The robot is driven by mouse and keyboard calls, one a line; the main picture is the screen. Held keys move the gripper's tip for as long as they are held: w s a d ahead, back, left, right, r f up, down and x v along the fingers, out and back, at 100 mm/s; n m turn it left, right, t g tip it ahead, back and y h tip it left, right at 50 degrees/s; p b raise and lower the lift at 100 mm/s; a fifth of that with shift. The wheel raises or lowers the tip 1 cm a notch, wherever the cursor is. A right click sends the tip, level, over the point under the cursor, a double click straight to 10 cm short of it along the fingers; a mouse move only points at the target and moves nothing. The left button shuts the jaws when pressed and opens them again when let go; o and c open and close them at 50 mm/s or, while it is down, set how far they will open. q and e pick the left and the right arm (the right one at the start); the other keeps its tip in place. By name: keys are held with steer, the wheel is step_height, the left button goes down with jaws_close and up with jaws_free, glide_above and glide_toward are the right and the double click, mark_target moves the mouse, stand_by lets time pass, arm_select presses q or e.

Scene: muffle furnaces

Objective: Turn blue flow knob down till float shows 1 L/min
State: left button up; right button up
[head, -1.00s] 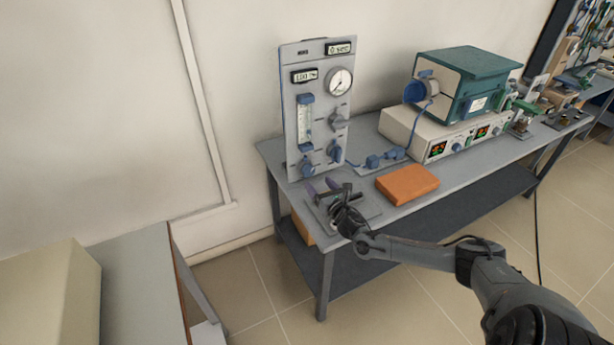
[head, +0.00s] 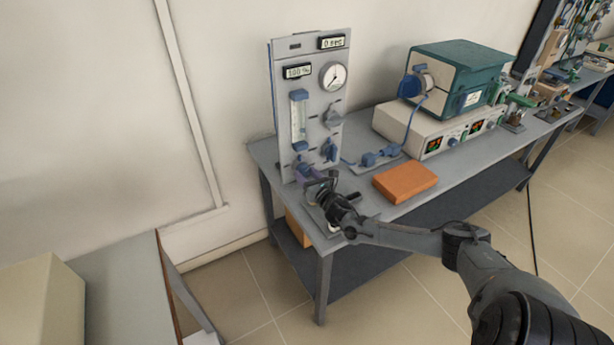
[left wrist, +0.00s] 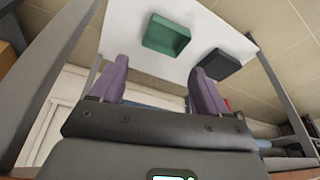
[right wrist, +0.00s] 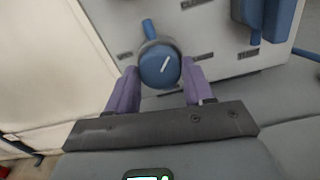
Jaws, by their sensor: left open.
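The flow panel (head: 290,70) stands upright at the bench's left end, with a clear float tube (head: 299,122); the float's level is too small to read. The blue flow knob (right wrist: 158,66) with a white pointer line sits low on the panel; the line slants up to the right in the right wrist view. My right gripper (head: 312,176) is at the panel's foot. In the right wrist view, its purple fingers (right wrist: 160,76) stand apart on either side of the knob; contact is unclear. My left gripper (left wrist: 160,66) is open and empty, away from the panel.
A blue valve handle (head: 330,150) and a grey knob (head: 333,115) sit close above on the panel. An orange block (head: 405,182) lies on the bench, with a green furnace (head: 460,75) behind. The left wrist view shows a green tray (left wrist: 166,36) and a dark box (left wrist: 222,66).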

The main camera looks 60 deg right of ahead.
steer(key=c, duration=0.5)
steer(key=shift+r+m+p, duration=0.15)
steer(key=shift+m+p, duration=0.55)
steer(key=shift+p, duration=0.1)
steer(key=shift+m+p, duration=0.3)
steer(key=shift+m, duration=0.5)
steer(key=o, duration=1)
steer(key=shift+s, duration=0.1)
